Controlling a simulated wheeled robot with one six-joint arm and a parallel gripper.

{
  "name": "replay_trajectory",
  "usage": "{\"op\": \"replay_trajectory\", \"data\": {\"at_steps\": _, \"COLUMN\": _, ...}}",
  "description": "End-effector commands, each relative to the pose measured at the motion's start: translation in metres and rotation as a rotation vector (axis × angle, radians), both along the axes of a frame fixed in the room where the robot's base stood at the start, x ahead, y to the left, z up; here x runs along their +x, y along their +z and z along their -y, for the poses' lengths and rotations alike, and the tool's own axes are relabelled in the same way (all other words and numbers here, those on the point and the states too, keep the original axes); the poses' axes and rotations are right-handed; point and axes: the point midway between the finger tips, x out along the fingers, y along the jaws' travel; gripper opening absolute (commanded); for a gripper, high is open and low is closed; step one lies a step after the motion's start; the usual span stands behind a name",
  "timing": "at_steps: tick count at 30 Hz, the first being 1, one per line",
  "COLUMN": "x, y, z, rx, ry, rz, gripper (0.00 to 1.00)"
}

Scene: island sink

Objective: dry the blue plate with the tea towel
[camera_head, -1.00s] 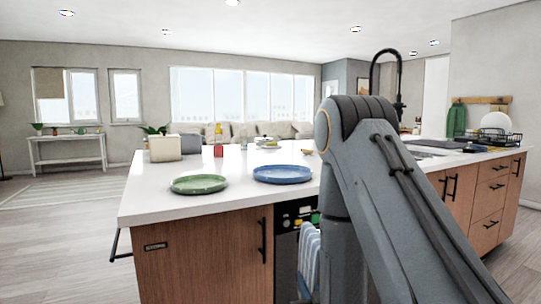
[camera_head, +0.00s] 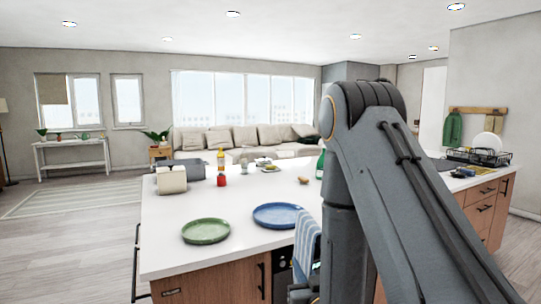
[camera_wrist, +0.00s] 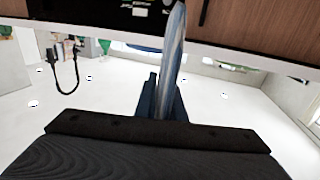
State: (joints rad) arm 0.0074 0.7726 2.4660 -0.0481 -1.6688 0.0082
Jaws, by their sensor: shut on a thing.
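The blue plate (camera_head: 283,215) lies flat on the white island counter, right of a green plate (camera_head: 205,231). The tea towel (camera_head: 307,242), striped blue and white, hangs in front of the counter's near edge beside my arm. It also shows in the wrist view (camera_wrist: 174,55), seen nearly edge-on. My gripper (camera_wrist: 163,98) is shut on the towel, with cloth between its two fingers. In the head view my arm hides the fingers and part of the towel. The towel is apart from the blue plate, which lies beyond it.
A black dish rack (camera_head: 480,157) is at the right. Bare counter surrounds the plates.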

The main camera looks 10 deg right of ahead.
Motion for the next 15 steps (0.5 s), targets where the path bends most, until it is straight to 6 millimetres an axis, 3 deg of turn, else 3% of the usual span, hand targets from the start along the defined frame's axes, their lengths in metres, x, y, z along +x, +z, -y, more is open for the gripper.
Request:
{"op": "replay_trajectory", "data": {"at_steps": 1, "x": 0.001, "y": 0.025, "z": -0.001, "rx": 0.003, "ry": 0.010, "rz": 0.005, "gripper": 0.00}}
{"op": "replay_trajectory", "data": {"at_steps": 7, "x": 0.028, "y": 0.084, "z": -0.011, "rx": 0.019, "ry": 0.078, "rz": 0.012, "gripper": 0.00}}
{"op": "replay_trajectory", "data": {"at_steps": 15, "x": 0.095, "y": 0.161, "z": -0.025, "rx": 0.006, "ry": 0.217, "rz": 0.014, "gripper": 0.00}}
